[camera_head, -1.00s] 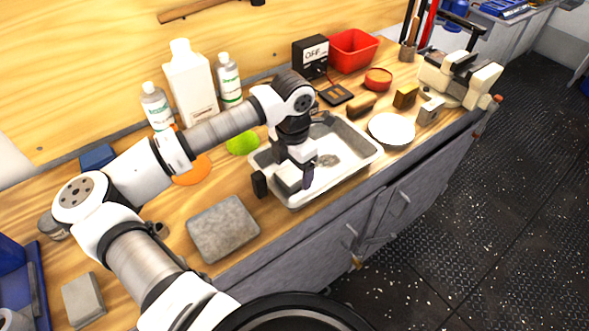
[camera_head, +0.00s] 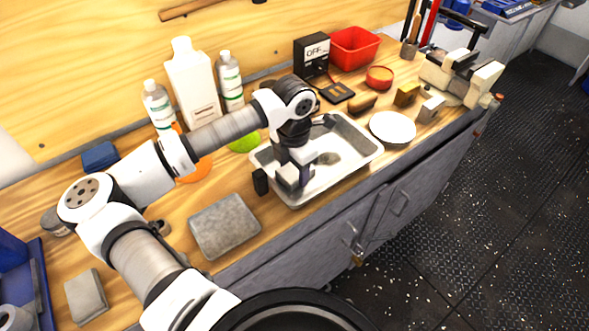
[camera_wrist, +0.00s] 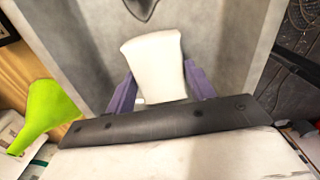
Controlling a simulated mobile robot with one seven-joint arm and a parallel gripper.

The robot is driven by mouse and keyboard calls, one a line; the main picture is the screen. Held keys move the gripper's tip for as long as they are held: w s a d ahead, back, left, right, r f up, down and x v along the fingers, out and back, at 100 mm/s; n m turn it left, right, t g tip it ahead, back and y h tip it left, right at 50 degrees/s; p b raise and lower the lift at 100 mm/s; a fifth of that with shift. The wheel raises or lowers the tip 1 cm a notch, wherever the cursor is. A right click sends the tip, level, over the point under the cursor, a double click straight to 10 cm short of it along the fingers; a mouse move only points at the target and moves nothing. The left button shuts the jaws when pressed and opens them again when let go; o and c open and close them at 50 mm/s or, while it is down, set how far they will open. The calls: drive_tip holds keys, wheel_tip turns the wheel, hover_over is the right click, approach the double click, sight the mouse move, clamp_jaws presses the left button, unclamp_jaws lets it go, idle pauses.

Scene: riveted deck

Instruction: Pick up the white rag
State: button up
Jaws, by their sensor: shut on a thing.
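The white rag (camera_wrist: 155,62) shows in the wrist view as a pale, smooth-looking piece between two purple fingers. My gripper (camera_wrist: 160,90) is shut on it, and its far end sticks out past the fingers. In the head view my gripper (camera_head: 305,178) points down into the left part of the shallow metal tray (camera_head: 357,165). The gripper hides the rag there, so I cannot tell whether the rag touches the tray floor. A dark patch (camera_wrist: 141,6) on the tray floor lies beyond the rag.
A grey block (camera_head: 224,226) lies left of the tray and a white plate (camera_head: 392,128) right of it. A green funnel (camera_wrist: 45,112) is close by. White bottles (camera_head: 192,84) stand behind, a red bin (camera_head: 354,48) at the back, and a vise (camera_head: 460,78) at the right end.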

sight(294, 170)
wheel_tip(294, 170, up, 20)
drive_tip(key=b, duration=0.4)
